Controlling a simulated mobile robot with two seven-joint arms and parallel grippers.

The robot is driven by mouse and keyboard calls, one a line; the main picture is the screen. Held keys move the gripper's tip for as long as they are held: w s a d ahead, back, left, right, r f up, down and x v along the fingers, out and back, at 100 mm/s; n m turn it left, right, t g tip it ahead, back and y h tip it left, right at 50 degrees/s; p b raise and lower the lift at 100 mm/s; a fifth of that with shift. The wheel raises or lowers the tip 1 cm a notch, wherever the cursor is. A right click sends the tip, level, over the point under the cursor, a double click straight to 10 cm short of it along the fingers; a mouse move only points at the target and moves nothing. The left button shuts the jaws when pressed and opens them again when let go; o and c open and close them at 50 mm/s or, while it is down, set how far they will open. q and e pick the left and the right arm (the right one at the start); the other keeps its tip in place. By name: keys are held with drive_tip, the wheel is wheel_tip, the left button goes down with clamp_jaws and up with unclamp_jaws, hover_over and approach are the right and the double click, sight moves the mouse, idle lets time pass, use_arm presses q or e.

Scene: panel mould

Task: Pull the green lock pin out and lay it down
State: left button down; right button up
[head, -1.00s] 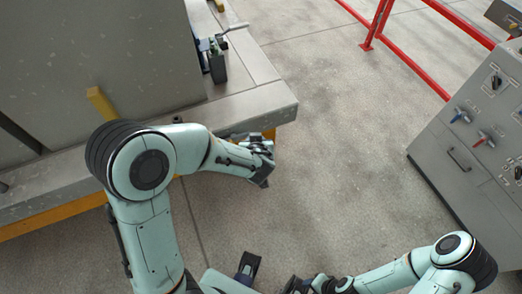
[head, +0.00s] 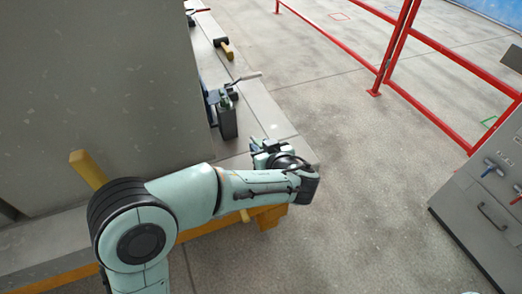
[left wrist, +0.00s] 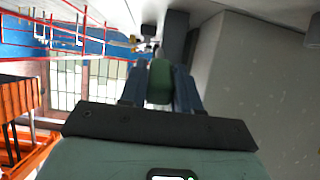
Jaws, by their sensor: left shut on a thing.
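The green lock pin (left wrist: 159,80) shows in the left wrist view as a rounded green body between the two dark blue fingers. My left gripper (left wrist: 159,92) is shut on it. In the head view my left gripper (head: 266,150) is over the near right end of the concrete ledge, just in front of the dark clamp. The pin cannot be made out there, and its far end is hidden in the wrist view. I cannot tell whether the pin is in a hole or free. My right gripper is not in view.
A dark clamp with a lever (head: 227,120) stands on the ledge (head: 262,108) beside the tall grey panel (head: 100,80). A hammer (head: 226,48) lies farther back. A grey control cabinet (head: 480,225) and red railings (head: 395,50) are at right. The floor between is clear.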

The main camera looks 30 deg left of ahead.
use_arm(q)
drive_tip(key=shift+f+b, duration=1.3)
drive_tip(key=shift+f, duration=2.9)
drive_tip(key=c, duration=0.7)
unclamp_jaws()
drive_tip(key=shift+c, duration=0.2)
drive_tip(key=shift+d, duration=0.1)
